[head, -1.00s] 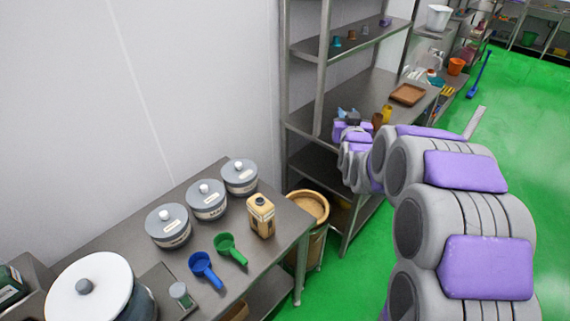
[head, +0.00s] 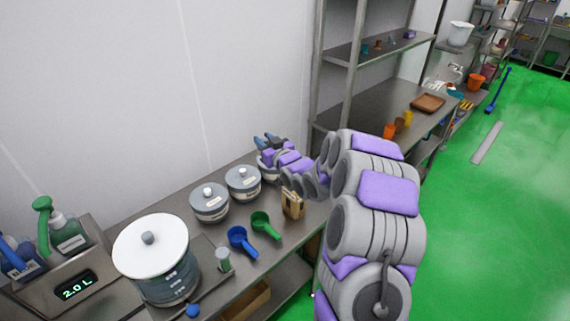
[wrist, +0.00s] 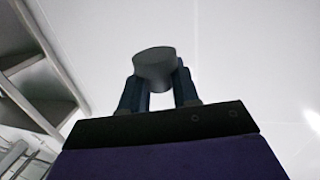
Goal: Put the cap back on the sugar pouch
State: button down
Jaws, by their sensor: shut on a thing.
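My gripper (head: 268,143) is at the far edge of the steel table, above the third lidded pot in the head view. Its dark blue fingers also show in the wrist view (wrist: 158,95). They are shut on a grey, round, cap-like piece (wrist: 154,66), which stands out past the fingertips. I take it for the cap. The tan, box-shaped container (head: 291,206), probably the sugar pouch, stands upright on the table near the right edge, below my wrist. My arm hides its top, so its opening cannot be seen. The gripper is apart from it.
Two grey lidded pots (head: 209,202) (head: 243,182) stand left of the gripper; a third is mostly hidden behind it. Blue (head: 242,241) and green (head: 264,224) scoops lie in front. A white-lidded vessel (head: 150,245) is at left. A steel shelf (head: 350,117) rises behind right.

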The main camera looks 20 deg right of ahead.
jog(key=s+d+f, duration=0.2)
jog(key=d, duration=0.1)
jog(key=s+d+f+y, duration=0.1)
jog(key=d+f, duration=0.2)
jog(key=s+d+f+n+y, duration=0.1)
jog(key=s+d+f, duration=0.1)
jog(key=f, duration=0.1)
jog(key=shift+s+d+p, duration=0.3)
jog(key=shift+s+d, duration=0.05)
jog(key=shift+d, duration=0.05)
jog(key=shift+a+f, duration=0.1)
jog(key=shift+a, duration=0.5)
jog(key=shift+d+f+b, duration=0.2)
jog(key=shift+f+b, duration=0.2)
jog(key=shift+f, duration=0.15)
jog(key=shift+d+f+b, duration=0.3)
jog(key=shift+d+f, duration=0.1)
jog(key=shift+f, duration=0.25)
jog(key=shift+d+f+b, duration=0.25)
jog(key=shift+d+f, duration=0.15)
jog(key=shift+f, duration=0.6)
jog(key=shift+a+f, duration=0.15)
jog(key=shift+f, duration=0.15)
jog(key=shift+a+f, duration=0.45)
jog(key=shift+a, duration=0.2)
jog(key=shift+d+f, duration=0.1)
jog(key=shift+d, duration=0.6)
jog(key=shift+s+a, duration=0.1)
jog(key=shift+a, duration=0.65)
jog(key=shift+d, duration=0.45)
